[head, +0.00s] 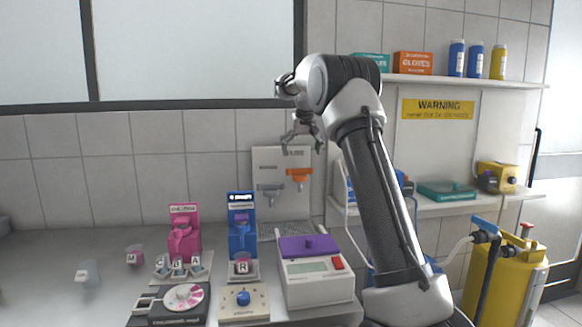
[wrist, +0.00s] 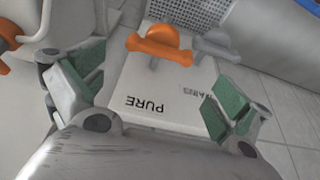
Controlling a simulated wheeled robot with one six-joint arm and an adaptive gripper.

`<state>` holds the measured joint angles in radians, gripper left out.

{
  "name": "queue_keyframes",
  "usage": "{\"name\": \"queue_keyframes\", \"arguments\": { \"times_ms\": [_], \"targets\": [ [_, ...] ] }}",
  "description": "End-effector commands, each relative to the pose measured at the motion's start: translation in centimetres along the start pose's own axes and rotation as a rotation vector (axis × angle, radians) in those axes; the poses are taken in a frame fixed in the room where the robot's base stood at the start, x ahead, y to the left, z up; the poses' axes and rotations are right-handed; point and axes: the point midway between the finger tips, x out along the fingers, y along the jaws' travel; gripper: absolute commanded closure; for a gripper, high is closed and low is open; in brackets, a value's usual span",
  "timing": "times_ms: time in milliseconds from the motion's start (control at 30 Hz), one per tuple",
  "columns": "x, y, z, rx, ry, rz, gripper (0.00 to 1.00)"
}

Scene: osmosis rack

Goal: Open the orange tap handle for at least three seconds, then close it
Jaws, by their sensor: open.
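The orange tap handle (head: 299,174) sits on the right side of a pale upright panel (head: 293,156) on the back wall. In the wrist view the orange handle (wrist: 160,48) lies crosswise on the panel, which is marked PURE below it. A grey tap handle (head: 269,190) sits beside it, and it also shows in the wrist view (wrist: 213,45). My gripper (head: 303,143) is open and empty in front of the panel's upper part, above the orange handle. In the wrist view my gripper's green-padded fingers (wrist: 156,98) stand wide apart, and neither touches the handle.
A white device with a purple lid (head: 308,247) stands on the counter below. Pink (head: 184,234) and blue (head: 242,229) dispensers stand to its left. A perforated drip grate (wrist: 190,12) lies beneath the taps. A shelf (head: 462,80) with boxes and bottles is at the right.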

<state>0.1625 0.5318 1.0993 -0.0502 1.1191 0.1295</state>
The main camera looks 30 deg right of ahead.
Motion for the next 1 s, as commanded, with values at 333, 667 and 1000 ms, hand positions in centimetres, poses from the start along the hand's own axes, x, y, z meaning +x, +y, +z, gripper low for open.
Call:
{"name": "queue_keyframes", "arguments": {
  "times_ms": [333, 667, 1000],
  "targets": [
    [5.6, 0.0, 0.1, 0.002, -0.002, 0.001, 0.0],
    [7.3, 0.0, 0.1, 0.002, 0.0, 0.001, 0.0],
    [7.3, 0.0, 0.1, 0.001, 0.0, 0.001, 0.35]
  ]
}}
